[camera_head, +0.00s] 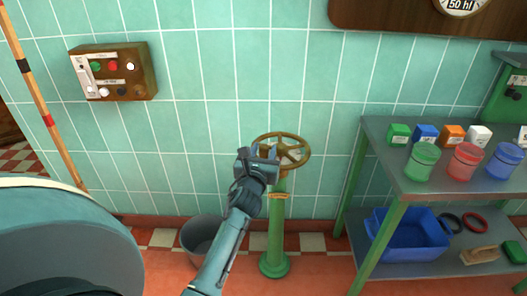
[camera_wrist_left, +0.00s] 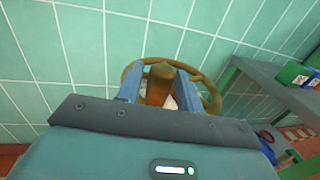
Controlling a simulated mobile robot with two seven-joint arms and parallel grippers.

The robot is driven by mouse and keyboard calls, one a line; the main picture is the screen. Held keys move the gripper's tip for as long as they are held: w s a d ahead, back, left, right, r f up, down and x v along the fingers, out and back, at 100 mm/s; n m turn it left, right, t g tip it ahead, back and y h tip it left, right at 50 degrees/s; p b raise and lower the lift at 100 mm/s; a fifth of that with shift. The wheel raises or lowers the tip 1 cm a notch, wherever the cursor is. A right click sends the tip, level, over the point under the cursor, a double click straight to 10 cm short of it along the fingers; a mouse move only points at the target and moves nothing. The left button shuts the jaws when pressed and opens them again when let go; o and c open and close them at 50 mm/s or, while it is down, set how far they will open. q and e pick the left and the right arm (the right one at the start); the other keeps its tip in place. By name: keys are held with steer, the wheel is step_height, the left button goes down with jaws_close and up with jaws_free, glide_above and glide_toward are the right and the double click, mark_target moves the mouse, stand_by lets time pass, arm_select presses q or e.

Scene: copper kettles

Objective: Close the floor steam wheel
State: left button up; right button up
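The steam wheel (camera_head: 294,158) is a brass-coloured spoked handwheel on top of a green floor post (camera_head: 275,232), in front of the tiled wall. It also shows in the left wrist view (camera_wrist_left: 210,92), partly hidden by my gripper. My left gripper (camera_head: 264,153) is at the wheel's left side. In the left wrist view, its two blue fingers (camera_wrist_left: 160,82) stand on either side of the wheel's brownish knob (camera_wrist_left: 158,84), which fills the space between the fingertips. They look shut on it. My right gripper is not in view.
A green-framed metal table (camera_head: 440,183) with small boxes and jars stands close on the right, a blue bin (camera_head: 410,240) on its lower shelf. A grey bucket (camera_head: 200,232) stands left of the post. A switch box (camera_head: 113,72) hangs on the wall.

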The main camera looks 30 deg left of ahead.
arm_select(q)
jaws_close()
steer(key=shift+a, duration=0.1)
stand_by(0.3)
